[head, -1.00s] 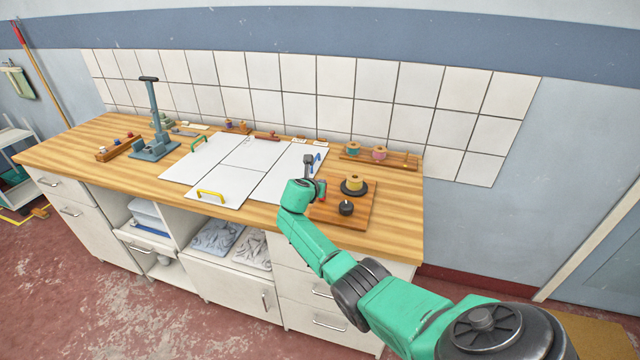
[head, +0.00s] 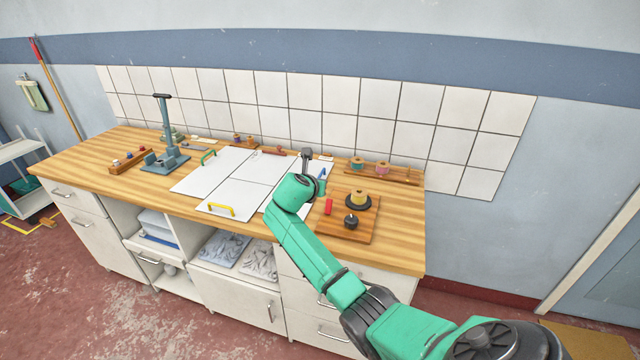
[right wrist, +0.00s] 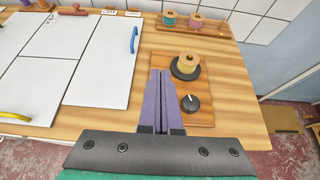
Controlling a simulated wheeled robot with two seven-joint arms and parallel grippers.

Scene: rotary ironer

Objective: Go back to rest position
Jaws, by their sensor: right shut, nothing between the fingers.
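My right arm reaches from the lower right of the head view over the right part of the wooden worktop. My right gripper (head: 307,157) is above the right end of the white panels. In the right wrist view my right gripper (right wrist: 160,75) shows its two purple-grey fingers together and empty. They point across the left part of a wooden board (right wrist: 200,113), apart from the yellow spool (right wrist: 187,63) and black knob (right wrist: 190,103) on it. My left gripper is not in view.
White panels (head: 240,168) with coloured handles lie mid-worktop. A spool rack (head: 395,174) stands at the back right. A blue-grey press stand (head: 166,140) and a small wooden block with pegs (head: 130,160) are at the left. Open shelves hold folded cloth (head: 225,247).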

